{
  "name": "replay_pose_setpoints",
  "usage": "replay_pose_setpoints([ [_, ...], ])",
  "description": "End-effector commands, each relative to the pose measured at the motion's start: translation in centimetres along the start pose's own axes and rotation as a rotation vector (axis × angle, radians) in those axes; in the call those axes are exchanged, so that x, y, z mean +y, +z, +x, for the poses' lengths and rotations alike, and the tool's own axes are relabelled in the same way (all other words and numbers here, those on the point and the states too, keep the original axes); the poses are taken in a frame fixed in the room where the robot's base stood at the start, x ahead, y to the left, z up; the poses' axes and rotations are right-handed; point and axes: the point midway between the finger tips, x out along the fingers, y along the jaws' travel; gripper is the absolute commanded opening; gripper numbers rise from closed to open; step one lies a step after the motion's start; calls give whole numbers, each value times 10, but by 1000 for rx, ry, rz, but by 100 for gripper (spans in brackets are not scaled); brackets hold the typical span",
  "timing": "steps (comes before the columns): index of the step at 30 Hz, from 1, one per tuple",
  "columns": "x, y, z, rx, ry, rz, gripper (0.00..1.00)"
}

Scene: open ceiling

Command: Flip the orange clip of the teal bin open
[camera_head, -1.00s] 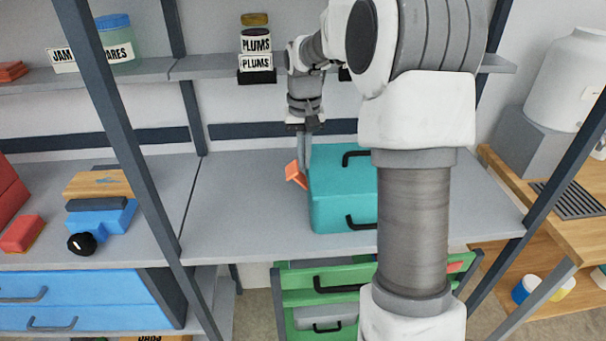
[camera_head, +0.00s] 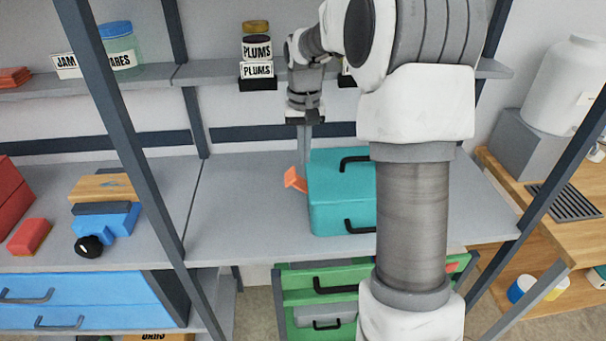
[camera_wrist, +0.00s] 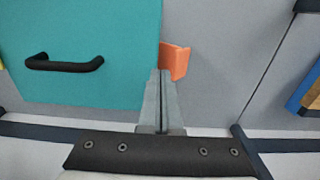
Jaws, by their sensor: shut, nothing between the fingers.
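The teal bin (camera_head: 330,200) stands on the middle shelf with black handles on its top and front. It also shows in the wrist view (camera_wrist: 100,75). Its orange clip (camera_head: 295,180) sticks out tilted from the bin's left side. In the wrist view the clip (camera_wrist: 176,60) is beside the bin's edge, just beyond my fingertips. My gripper (camera_head: 304,172) points down at the bin's left edge, close to the clip. In the wrist view its fingers (camera_wrist: 161,72) are together with nothing between them. I cannot tell whether the fingertips touch the clip or the bin.
A dark shelf post (camera_head: 125,130) crosses the left. A blue object (camera_head: 118,220) and a red block (camera_head: 28,236) lie on the left shelf. The shelf left of the bin is bare. Plums jars (camera_head: 256,50) stand on the upper shelf. A green drawer unit (camera_head: 300,280) is below.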

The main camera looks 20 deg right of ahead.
Motion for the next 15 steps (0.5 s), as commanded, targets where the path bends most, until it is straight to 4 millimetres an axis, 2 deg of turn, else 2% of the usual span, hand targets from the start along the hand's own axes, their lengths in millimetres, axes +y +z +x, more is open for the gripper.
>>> replay_pose_setpoints([
  [15, 5, 0, -34, 1, 0, -1, 0],
])
